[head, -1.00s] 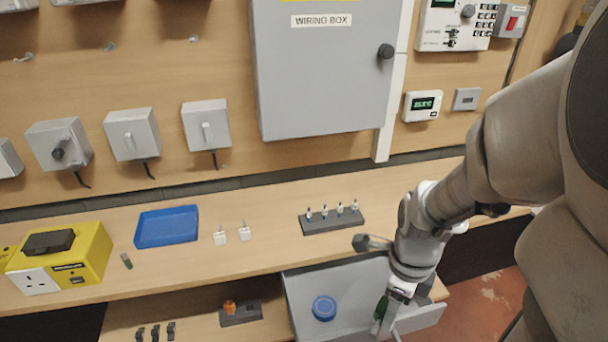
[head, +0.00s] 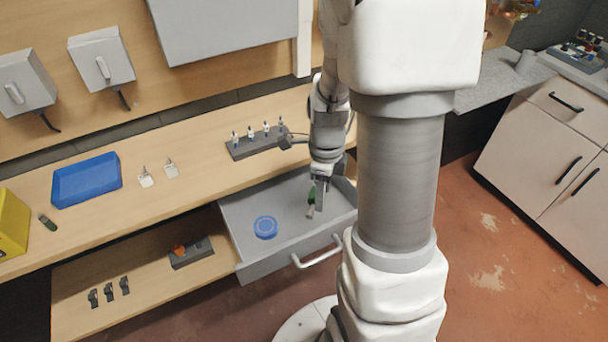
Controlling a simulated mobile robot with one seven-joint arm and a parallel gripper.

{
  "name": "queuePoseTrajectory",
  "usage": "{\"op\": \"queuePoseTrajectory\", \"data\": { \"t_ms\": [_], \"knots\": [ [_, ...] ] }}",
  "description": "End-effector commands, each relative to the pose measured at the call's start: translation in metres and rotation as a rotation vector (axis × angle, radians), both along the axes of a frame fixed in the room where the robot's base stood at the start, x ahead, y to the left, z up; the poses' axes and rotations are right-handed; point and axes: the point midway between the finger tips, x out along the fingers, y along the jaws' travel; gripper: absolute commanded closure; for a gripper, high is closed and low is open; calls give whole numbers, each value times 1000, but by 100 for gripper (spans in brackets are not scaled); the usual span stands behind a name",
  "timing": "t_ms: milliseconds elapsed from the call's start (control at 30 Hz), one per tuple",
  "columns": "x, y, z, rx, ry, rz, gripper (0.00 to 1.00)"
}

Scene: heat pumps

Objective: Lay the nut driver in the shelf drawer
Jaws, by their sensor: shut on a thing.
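The shelf drawer (head: 243,213) is a grey open drawer under the workbench, pulled out, with a pale bar handle on its front. My gripper (head: 317,192) points down over the right part of the drawer, with the arm above it. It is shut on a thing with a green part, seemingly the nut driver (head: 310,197). The nut driver is small here and partly hidden by the fingers. I cannot tell whether it touches the drawer floor.
A round blue container (head: 265,227) sits in the drawer, left of my gripper. On the bench above are a dark rack (head: 258,146) of small tools and a blue tray (head: 87,180). An orange item in a dark holder (head: 190,253) is on the lower shelf, left of the drawer.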

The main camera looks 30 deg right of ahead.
Motion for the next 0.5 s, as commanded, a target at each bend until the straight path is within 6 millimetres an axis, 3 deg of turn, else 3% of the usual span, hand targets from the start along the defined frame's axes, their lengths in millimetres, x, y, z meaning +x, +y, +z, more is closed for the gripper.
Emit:
{"op": "queuePoseTrajectory", "data": {
  "t_ms": [100,267,500],
  "knots": [
    [14,-4,-9,0,0,-1,100],
    [19,-5,-14,0,0,-1,100],
    [18,-5,-47,1,3,-1,100]
  ]
}}
